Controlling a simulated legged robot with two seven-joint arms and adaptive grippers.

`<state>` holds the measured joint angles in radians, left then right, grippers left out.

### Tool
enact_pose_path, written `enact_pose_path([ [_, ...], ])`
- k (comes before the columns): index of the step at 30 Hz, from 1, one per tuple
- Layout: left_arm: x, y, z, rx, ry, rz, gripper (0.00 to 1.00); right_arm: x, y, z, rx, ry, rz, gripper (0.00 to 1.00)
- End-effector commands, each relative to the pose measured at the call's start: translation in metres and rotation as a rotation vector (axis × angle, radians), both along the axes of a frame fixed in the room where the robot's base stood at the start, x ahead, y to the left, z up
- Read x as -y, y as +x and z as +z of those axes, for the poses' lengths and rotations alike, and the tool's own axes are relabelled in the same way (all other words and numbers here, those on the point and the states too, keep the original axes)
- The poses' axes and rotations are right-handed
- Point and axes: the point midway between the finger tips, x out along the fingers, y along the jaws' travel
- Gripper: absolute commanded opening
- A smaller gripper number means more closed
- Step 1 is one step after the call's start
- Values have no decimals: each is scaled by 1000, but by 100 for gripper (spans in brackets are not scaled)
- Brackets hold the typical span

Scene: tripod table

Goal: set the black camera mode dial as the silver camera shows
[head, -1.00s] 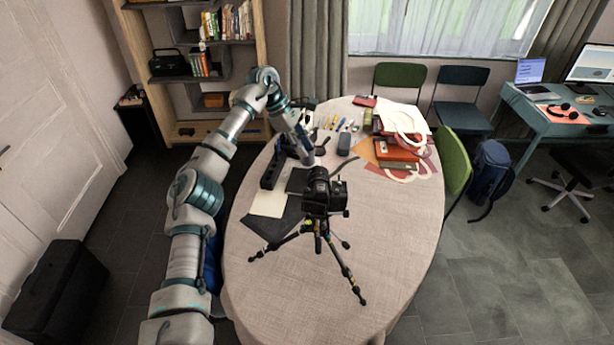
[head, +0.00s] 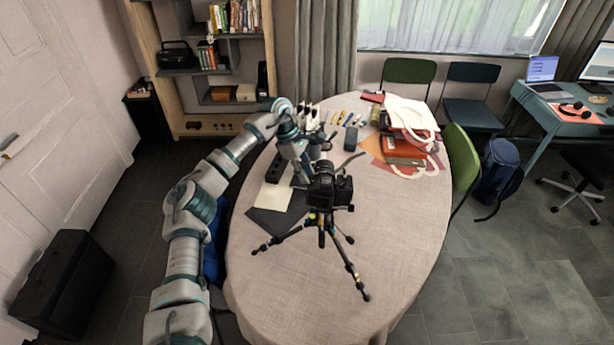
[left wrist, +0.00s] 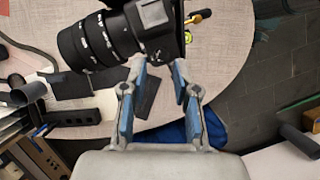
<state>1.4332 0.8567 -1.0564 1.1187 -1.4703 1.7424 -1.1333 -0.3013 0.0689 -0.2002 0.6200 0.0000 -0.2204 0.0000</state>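The black camera (head: 328,188) stands on a tripod (head: 322,228) on the oval table. In the left wrist view the camera (left wrist: 150,28) fills the top, its lens (left wrist: 95,42) pointing left. My left gripper (head: 304,172) is just left of the camera in the head view. In the left wrist view the gripper (left wrist: 158,65) has its two fingers apart, tips close to the camera body, with nothing held between them. I cannot tell whether the tips touch it. The mode dial cannot be made out. I cannot identify the silver camera. My right gripper is out of view.
The table (head: 400,235) is bare at the front and right. Dark and cream sheets (head: 272,199) lie left of the tripod. A black box-like item (head: 274,168) is behind them. Red books and a white bag (head: 408,115) are at the back right. A green chair (head: 461,165) stands to the right.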

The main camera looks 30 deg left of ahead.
Motion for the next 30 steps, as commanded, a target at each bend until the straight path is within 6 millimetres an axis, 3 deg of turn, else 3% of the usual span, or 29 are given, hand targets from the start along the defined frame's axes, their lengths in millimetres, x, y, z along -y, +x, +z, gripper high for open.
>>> enact_pose_path([
  [6,7,1,-15,0,0,0,30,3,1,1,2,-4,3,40],
  [14,5,1,-18,1,-3,-1,30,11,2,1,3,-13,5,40],
  [18,5,1,-17,0,-3,0,0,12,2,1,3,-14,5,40],
  [30,5,1,-17,3,-1,46,0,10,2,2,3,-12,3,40],
])
